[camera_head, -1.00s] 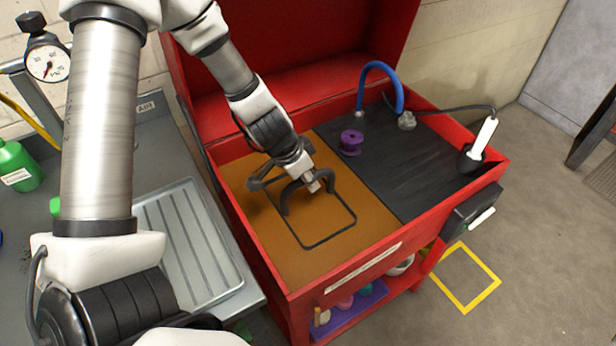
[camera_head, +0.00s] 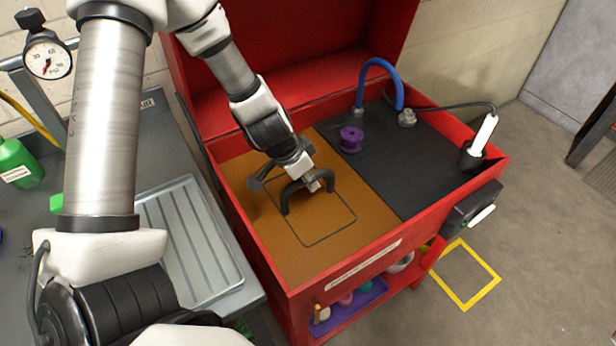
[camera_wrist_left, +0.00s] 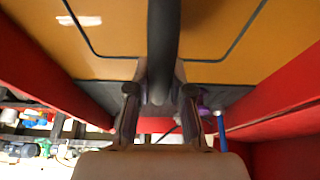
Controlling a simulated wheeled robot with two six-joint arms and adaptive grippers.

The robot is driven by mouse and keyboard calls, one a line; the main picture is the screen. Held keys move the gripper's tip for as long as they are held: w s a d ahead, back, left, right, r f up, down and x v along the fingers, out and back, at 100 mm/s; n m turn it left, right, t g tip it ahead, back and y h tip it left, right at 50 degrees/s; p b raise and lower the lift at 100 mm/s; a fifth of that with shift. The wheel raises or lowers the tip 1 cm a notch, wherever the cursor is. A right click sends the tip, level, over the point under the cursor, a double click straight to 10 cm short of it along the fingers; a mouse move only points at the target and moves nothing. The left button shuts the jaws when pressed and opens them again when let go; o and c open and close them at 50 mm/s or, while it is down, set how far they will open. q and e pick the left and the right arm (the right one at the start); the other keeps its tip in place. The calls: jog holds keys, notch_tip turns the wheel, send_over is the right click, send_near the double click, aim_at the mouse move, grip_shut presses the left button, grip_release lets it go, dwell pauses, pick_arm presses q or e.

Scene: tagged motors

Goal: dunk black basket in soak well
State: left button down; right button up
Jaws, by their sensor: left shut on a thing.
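The soak well (camera_head: 250,235) is the orange-brown filled left half of a red washer cabinet. The black basket (camera_head: 352,222) is in it; its rim shows as a thin dark rectangular outline level with the orange-brown surface, and its body below is hidden. Its arched black handle (camera_head: 287,203) stands above the surface. My left gripper (camera_head: 312,182) is shut on the top of the handle. In the left wrist view, the handle (camera_wrist_left: 164,40) runs between the two fingers (camera_wrist_left: 160,100), with rim lines on both sides. My right gripper is out of view.
The red cabinet wall (camera_head: 345,262) surrounds the well. A dark drain board (camera_head: 415,165) to the right holds a purple spool (camera_head: 351,138), a blue hose (camera_head: 381,68) and a white-handled tool (camera_head: 484,134). A grey ribbed tray (camera_head: 190,240) and green bottle (camera_head: 18,163) are at left.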

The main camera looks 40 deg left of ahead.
pick_arm(q)
jog(key=shift+r+p, duration=0.45)
jog(key=shift+r, duration=0.2)
jog(key=shift+p, duration=1.15)
notch_tip(320, 180, down, 4)
jog(key=b, duration=0.3)
jog(key=shift+r, duration=0.2)
dwell(1.2)
